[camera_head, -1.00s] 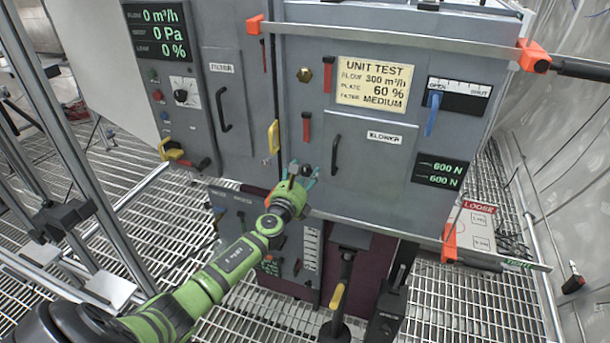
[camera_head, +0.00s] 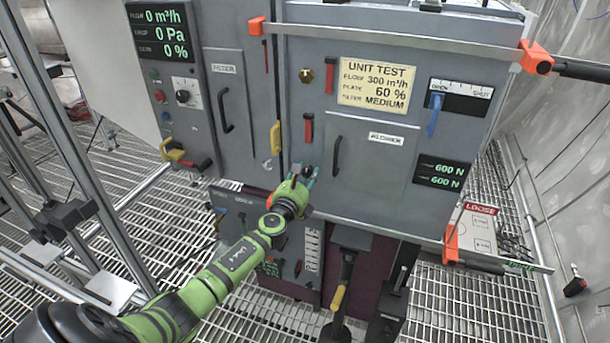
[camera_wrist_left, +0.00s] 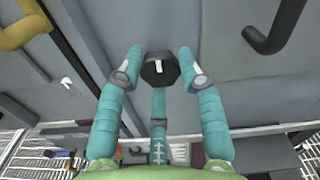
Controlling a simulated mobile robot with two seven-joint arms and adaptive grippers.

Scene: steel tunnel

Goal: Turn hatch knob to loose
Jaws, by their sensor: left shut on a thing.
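The hatch knob (camera_wrist_left: 160,70) is black, faceted and bears a white mark. It sits on the lower part of the grey cabinet front, left of the blower door (camera_head: 368,160). My left gripper (camera_head: 303,174) reaches up to it from below. In the left wrist view its teal fingers (camera_wrist_left: 160,82) are closed around the knob, with tips at its left and right sides and another finger below. In the head view the fingers mostly hide the knob. My right gripper is not in view.
A black door handle (camera_head: 337,154) stands just right of the gripper, and a yellow handle (camera_head: 275,138) is up and to its left. A metal rail (camera_head: 375,226) runs below the cabinet front. A red "LOOSE" sign (camera_head: 481,209) is at lower right.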

